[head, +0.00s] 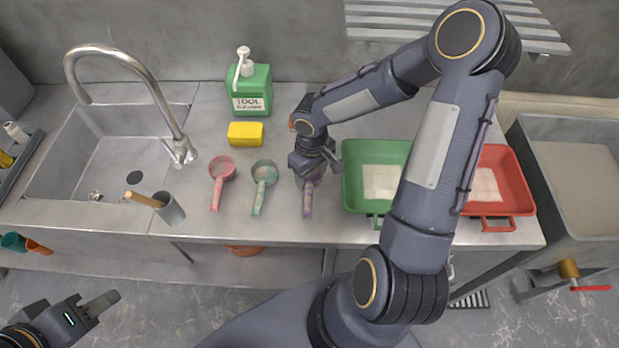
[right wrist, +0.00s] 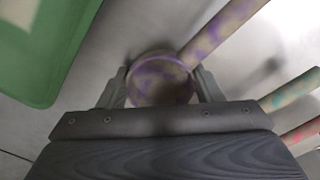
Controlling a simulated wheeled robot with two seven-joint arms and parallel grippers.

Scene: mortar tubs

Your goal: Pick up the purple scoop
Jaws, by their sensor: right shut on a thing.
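The purple scoop (head: 308,200), mottled purple and grey, is at the middle of the steel counter, its handle pointing to the front edge. My right gripper (head: 316,168) is over its bowl and partly hides it. In the right wrist view the scoop's round bowl (right wrist: 160,82) is between the two fingers of my right gripper (right wrist: 162,88), which is shut on it. The handle runs off to the upper right there. I cannot tell whether the scoop touches the counter. My left gripper (head: 97,306) is low at the left, over the floor, away from the counter; its opening is unclear.
A teal scoop (head: 264,173) and a pink scoop (head: 222,168) lie left of the purple one. A green tray (head: 351,190) is close on its right, a red tray (head: 515,180) further right. A yellow sponge (head: 245,133) and green bottle (head: 252,92) stand behind.

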